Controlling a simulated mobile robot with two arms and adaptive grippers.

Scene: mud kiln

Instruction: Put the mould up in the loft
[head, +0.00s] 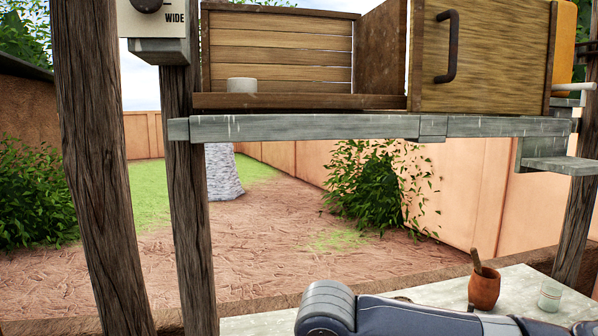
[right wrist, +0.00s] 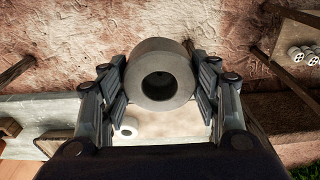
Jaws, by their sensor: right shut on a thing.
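In the right wrist view a thick grey round piece with a dark central hole, which I take as the mould (right wrist: 182,92), sits between the fingers of my right gripper (right wrist: 162,82). The pads press on its two sides, and it is held above a pale surface. The mould and right gripper do not show in the head view; only my right arm crosses its bottom. The loft looks to be the wooden compartment (head: 285,56) on the high grey shelf; its left part is open at the front. My left gripper is in neither view.
A small pale cylinder (head: 241,85) stands in the open compartment's left. A wooden panel with a dark handle (head: 447,46) is at the right. Wooden posts (head: 190,200) flank the shelf. A clay pot (head: 484,288) and pale cup (head: 550,295) stand on the lower counter.

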